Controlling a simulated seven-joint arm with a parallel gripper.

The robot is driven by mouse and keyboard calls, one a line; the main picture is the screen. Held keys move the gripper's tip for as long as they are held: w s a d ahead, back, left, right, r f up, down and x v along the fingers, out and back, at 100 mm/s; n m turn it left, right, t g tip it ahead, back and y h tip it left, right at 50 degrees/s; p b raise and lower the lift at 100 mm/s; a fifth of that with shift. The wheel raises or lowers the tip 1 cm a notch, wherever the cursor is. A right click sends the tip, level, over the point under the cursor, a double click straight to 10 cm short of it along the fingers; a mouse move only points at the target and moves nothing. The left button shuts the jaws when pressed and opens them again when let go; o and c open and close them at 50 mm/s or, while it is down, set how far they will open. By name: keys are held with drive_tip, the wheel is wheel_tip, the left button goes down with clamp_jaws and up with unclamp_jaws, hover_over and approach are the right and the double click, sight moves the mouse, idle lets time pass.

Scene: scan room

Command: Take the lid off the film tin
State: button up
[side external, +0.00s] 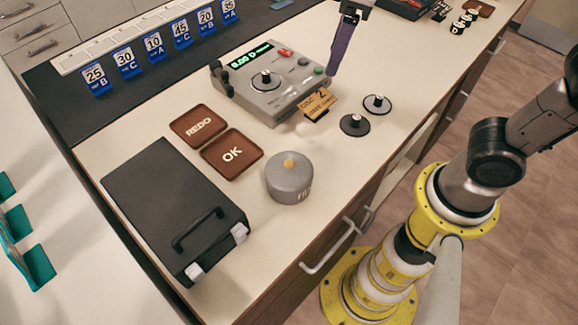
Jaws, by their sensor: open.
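The film tin (291,186) is a round grey tin with lettering on its side, partly cut off from view. It stands upright on the cream counter near the front edge. My gripper (336,70) has purple fingers pointing down, at the top of the side view. It is open and apart from the tin, farther back and to the right, beside the grey device. The fingers overlap in this view, so the gap between them is hidden.
A black case (165,200) with a handle and the brown REDO (198,125) and OK (232,153) pads lie left of the tin. Behind are a grey device (265,95), an orange disc card (318,104) and two knobbed discs (377,104). Blue number tags (125,60) line the back.

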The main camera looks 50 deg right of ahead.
drive_tip(key=w+a+f+n+g, duration=0.1)
drive_tip(key=w+a+f+n, duration=0.15)
drive_tip(key=a, duration=0.35)
drive_tip(key=g, duration=0.1)
hover_over(289, 162)
drive_tip(key=shift+h, duration=0.3)
drive_tip(key=f, duration=1.2)
drive_tip(key=shift+w+d, duration=0.1)
drive_tip(key=shift+d, duration=0.15)
drive_tip(key=shift+a+f, duration=0.15)
drive_tip(key=shift+f, duration=1.2)
drive_tip(key=shift+a+f, duration=0.15)
drive_tip(key=shift+f, duration=1.2)
clamp_jaws()
